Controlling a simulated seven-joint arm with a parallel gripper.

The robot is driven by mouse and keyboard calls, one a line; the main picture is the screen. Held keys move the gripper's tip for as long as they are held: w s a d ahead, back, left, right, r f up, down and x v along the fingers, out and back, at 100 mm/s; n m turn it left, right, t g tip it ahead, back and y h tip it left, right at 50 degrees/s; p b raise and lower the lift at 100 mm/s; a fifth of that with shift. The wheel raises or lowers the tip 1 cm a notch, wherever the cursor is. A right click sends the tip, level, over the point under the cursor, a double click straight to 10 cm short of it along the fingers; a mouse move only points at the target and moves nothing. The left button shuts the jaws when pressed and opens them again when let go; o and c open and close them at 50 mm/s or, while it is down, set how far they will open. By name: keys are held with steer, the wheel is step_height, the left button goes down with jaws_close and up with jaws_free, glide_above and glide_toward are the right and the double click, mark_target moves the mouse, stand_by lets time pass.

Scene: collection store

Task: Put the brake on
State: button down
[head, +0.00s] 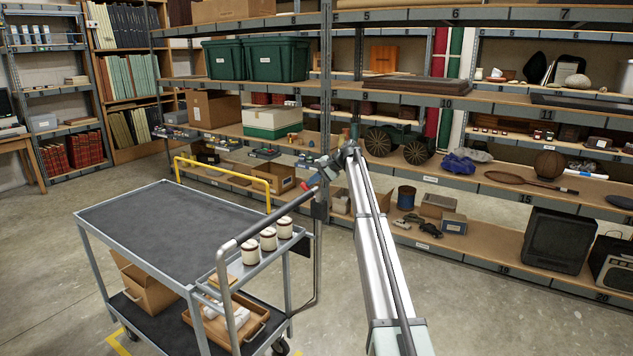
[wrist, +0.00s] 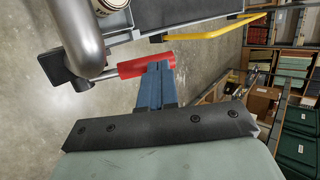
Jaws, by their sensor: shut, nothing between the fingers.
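The cart (head: 130,222) is grey with a dark top and a bent silver push handle (head: 232,290). In the wrist view the push handle (wrist: 78,28) fills the upper left. A red grip (wrist: 146,65) on a short metal rod sticks out from a black block (wrist: 62,70) by the handle; I take it to be the brake lever. In the head view the red grip (head: 309,183) is small and partly hidden. My gripper (wrist: 160,66) is shut and empty, its blue fingertips at the red grip's right end. I cannot tell whether they touch it. My gripper (head: 318,174) also shows in the head view.
White jars (head: 268,239) stand along the cart's handle end. The cart's lower shelf holds a cardboard box (head: 147,290) and a wooden tray (head: 262,325). A yellow rail (head: 222,174) runs along the cart's far side. Loaded shelving (head: 460,185) stands behind. Floor at lower right is clear.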

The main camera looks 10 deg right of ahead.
steer(key=shift+w+a+f, duration=0.2)
steer(key=shift+w+a, duration=0.05)
steer(key=shift+w+a+f, duration=0.1)
steer(key=shift+a, duration=0.05)
stand_by(0.4)
steer(key=w+a+r+v, duration=0.1)
steer(key=r+v, duration=0.1)
steer(key=v, duration=1.2)
steer(key=shift+w+r, duration=0.2)
steer(key=shift+a, duration=0.15)
